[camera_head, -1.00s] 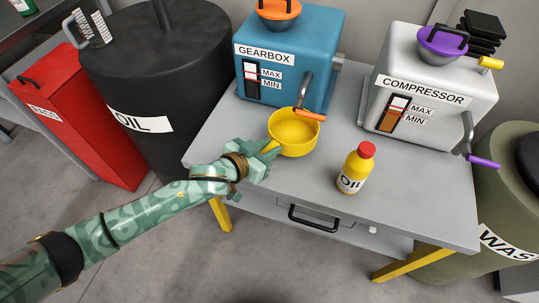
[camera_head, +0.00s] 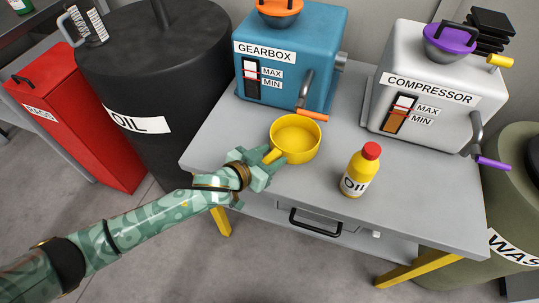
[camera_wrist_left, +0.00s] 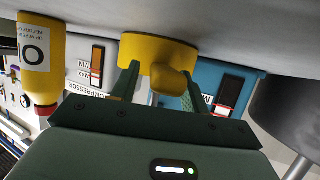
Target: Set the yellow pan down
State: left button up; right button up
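The yellow pan (camera_head: 298,152) appears to rest upright on the grey table, in front of the blue gearbox. Its short handle points to the lower left, toward my left gripper (camera_head: 266,167). In the left wrist view, the pan (camera_wrist_left: 150,48) shows beyond the fingers of my left gripper (camera_wrist_left: 158,88). These fingers are spread apart, with the handle end (camera_wrist_left: 172,82) between them and gaps beside it. My left gripper looks open around the handle, low over the table's left front part. My right gripper is not in view.
A yellow oil bottle (camera_head: 358,175) with a red cap stands right of the pan. The gearbox (camera_head: 288,62) and white compressor (camera_head: 425,85) stand behind on the table (camera_head: 215,140). A black oil barrel (camera_head: 150,75) stands left. Bare tabletop lies between pan and bottle.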

pick_arm(q)
jog(key=shift+r, duration=0.1)
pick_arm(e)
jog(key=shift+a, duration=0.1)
